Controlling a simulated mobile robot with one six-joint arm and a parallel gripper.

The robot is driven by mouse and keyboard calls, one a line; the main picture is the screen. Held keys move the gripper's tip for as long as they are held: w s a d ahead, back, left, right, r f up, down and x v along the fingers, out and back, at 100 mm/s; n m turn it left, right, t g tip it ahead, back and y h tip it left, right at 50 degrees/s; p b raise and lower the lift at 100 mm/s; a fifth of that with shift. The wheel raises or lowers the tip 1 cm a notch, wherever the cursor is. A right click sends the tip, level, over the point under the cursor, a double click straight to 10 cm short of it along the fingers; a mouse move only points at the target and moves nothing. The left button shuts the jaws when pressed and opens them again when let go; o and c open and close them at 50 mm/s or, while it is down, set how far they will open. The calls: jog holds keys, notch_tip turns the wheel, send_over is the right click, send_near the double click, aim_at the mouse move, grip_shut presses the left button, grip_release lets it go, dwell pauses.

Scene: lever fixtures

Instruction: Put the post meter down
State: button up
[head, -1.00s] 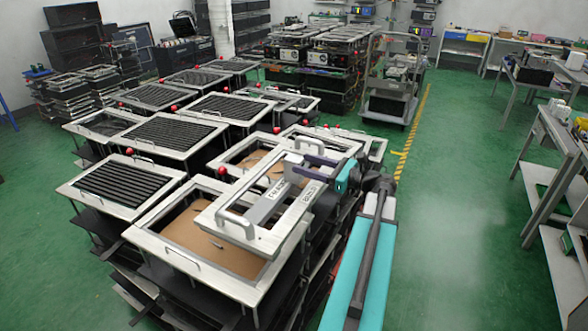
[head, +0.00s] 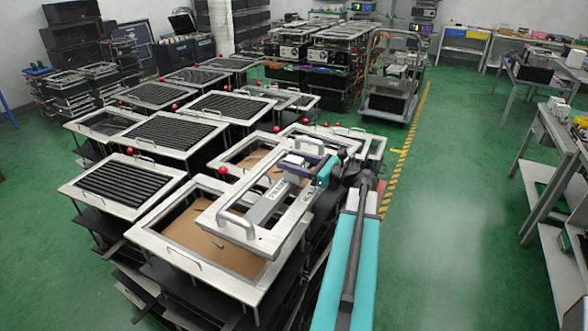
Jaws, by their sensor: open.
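My gripper (head: 296,162) is at the far end of the white frame (head: 238,243), its jaws apart. A small white block (head: 292,160) shows at the jaws, partly covered by them; I cannot tell whether they touch it. I cannot make out for sure which thing is the post meter. The white frame has a curved handle (head: 236,224) at its near end and a grey lettered bar (head: 268,203) along its middle. It lies over the right part of an open fixture with a brown board (head: 200,240).
Several slatted fixtures (head: 172,130) with red knobs (head: 222,171) stand close together to the left and behind. A trolley (head: 392,85) stands at the back. Green floor (head: 450,200) is free to the right, before the shelves (head: 560,140).

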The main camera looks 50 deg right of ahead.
aim_at(286, 158)
jog(key=shift+p+x, duration=0.35)
jog(key=shift+x, duration=1.25)
grip_shut()
jog(key=shift+r, duration=0.15)
jog(key=s+a+r+b, duration=0.3)
jog(key=s+a+b, duration=0.3)
jog(key=s+b, duration=0.2)
jog(key=shift+s+a+r+b, duration=0.2)
jog(key=shift+a+r+b, duration=0.2)
jog(key=shift+b, duration=0.65)
